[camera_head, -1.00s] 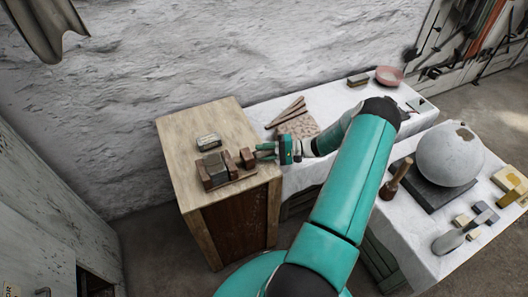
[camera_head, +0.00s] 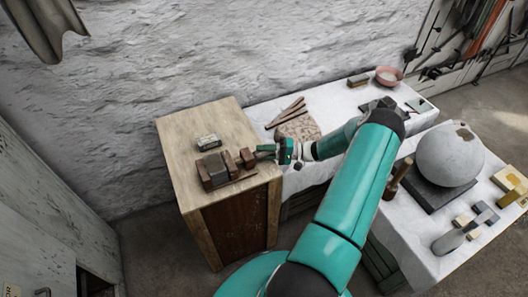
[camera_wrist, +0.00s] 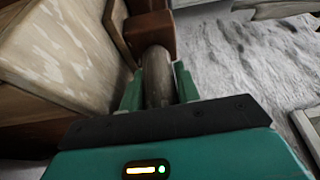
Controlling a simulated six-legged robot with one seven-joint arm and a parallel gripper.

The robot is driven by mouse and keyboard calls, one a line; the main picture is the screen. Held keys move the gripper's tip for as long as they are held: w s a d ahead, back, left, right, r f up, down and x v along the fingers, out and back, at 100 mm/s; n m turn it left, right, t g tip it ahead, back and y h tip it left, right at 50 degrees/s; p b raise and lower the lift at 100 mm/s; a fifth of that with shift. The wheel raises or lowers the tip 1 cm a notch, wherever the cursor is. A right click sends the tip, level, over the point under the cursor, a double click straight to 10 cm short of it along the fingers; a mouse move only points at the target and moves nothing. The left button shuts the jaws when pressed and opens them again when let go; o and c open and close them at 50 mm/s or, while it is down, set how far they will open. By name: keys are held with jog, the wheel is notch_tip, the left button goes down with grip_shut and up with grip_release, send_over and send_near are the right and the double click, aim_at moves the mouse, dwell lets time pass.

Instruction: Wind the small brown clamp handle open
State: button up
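The brown wooden clamp (camera_head: 214,170) lies on top of the wooden cabinet, with a grey block (camera_head: 215,166) between its parts. Its small brown handle is on the right side, toward my gripper (camera_head: 264,151). In the wrist view the handle (camera_wrist: 157,75) is a round brown-grey bar running out from a reddish-brown block (camera_wrist: 150,35). The two green fingers of my gripper (camera_wrist: 158,90) lie along both sides of the handle and appear shut on it. The handle's near end is hidden behind the gripper's dark front edge.
A small box (camera_head: 208,142) lies behind the clamp on the cabinet (camera_head: 180,130). A mallet (camera_head: 398,180) stands near my arm.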

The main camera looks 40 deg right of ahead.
jog(key=shift+o, duration=0.8)
jog(key=v, duration=1.3)
jog(key=shift+s+d, duration=0.2)
jog(key=shift+d, duration=0.15)
